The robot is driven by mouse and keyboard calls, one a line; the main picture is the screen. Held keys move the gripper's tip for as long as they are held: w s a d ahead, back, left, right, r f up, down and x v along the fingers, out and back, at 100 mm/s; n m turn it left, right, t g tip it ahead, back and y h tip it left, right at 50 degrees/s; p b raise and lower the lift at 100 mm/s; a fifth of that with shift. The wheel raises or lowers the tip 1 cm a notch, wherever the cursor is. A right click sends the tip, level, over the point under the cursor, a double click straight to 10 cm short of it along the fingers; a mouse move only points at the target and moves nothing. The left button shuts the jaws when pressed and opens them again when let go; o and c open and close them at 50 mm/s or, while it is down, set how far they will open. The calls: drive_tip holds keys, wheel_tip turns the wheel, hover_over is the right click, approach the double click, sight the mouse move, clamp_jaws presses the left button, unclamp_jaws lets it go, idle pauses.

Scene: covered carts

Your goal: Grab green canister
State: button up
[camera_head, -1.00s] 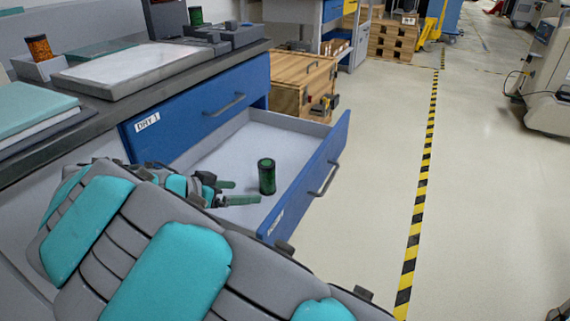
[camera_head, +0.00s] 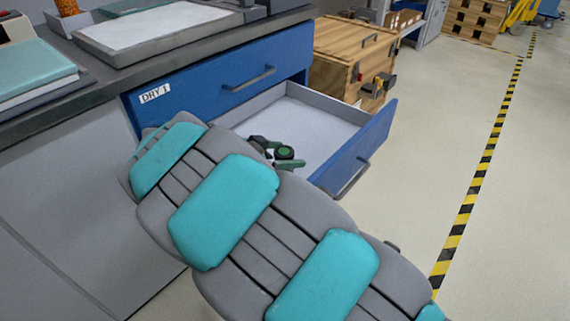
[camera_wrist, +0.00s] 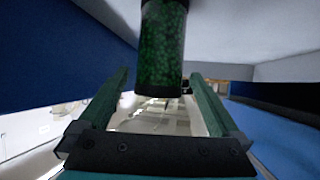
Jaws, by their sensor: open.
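The green canister (camera_head: 285,152) with a dark cap stands in the open drawer (camera_head: 352,160). In the wrist view the canister (camera_wrist: 163,50) fills the upper middle, its near end level with the fingertips. My gripper (camera_head: 291,155) reaches over the drawer from the left, with its green fingers on either side of the canister. In the wrist view my gripper (camera_wrist: 160,77) is open, with visible gaps between the canister and both fingers. My arm hides part of the drawer in the head view.
The drawer's blue front panel (camera_head: 375,140) stands to the right of the canister. A blue closed drawer (camera_head: 210,92) labelled DRY 1 is above left, under the dark counter (camera_head: 130,75). A wooden crate (camera_head: 350,65) stands behind. Floor to the right is clear.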

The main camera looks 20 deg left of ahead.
drive_tip(key=shift+x, duration=1.5)
drive_tip(key=shift+s+f, duration=0.1)
clamp_jaws()
